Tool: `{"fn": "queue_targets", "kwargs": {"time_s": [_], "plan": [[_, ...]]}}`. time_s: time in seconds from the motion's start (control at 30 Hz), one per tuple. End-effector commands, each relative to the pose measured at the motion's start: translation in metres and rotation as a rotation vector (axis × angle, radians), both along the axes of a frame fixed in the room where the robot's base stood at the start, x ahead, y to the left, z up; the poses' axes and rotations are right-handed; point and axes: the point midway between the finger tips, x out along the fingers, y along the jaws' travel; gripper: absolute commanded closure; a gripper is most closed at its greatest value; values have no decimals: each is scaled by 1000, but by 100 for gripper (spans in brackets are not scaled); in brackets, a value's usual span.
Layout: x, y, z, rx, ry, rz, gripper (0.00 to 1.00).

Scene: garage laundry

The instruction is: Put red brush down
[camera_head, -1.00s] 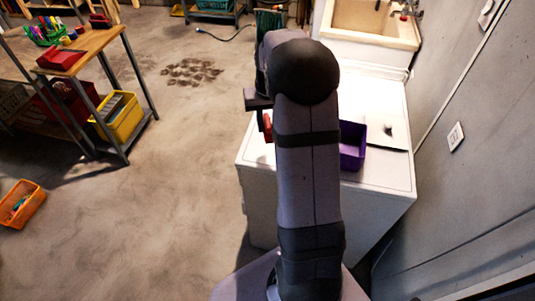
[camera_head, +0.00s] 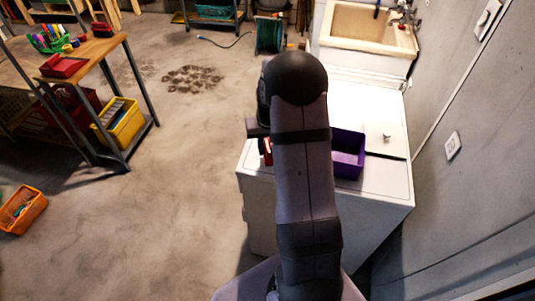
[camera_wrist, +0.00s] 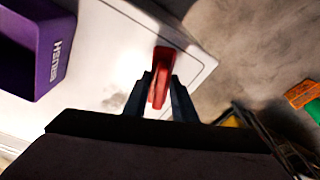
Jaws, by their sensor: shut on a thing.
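The red brush (camera_wrist: 160,78) shows in the wrist view between the two dark fingers of my gripper (camera_wrist: 160,95), which is shut on it. The brush is over the white top of the machine (camera_wrist: 110,60), near its edge. I cannot tell whether it touches the top. In the head view a small red part of the brush (camera_head: 267,150) shows left of my arm, which hides most of it and most of the gripper.
A purple bin (camera_head: 348,153) stands on the machine (camera_head: 385,180), right of my arm; its lettered side shows in the wrist view (camera_wrist: 55,55). A sink (camera_head: 365,28) is behind. A workbench (camera_head: 95,55) and an orange crate (camera_head: 38,212) are at left. The wall is close at right.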

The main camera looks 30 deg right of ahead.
Motion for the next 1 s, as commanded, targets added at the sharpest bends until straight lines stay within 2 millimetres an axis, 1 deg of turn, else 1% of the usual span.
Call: {"fn": "queue_targets", "kwargs": {"time_s": [0.2, 0.3, 0.4, 0.63, 0.77, 0.8, 0.87, 0.9, 1.0], "plan": [[-1, 1, -25, 2, 5, 0, 94], [-1, 0, -34, 1, 3, 0, 94], [0, 0, -37, 0, 1, 0, 94], [0, 0, -38, 0, 0, 0, 94], [0, 0, -41, 0, 0, 0, 94], [0, 0, -42, 0, 1, 0, 73], [0, 0, -41, 0, 1, 0, 59], [0, 0, -41, 0, 1, 0, 57], [0, 0, -41, 0, 1, 0, 57]]}}
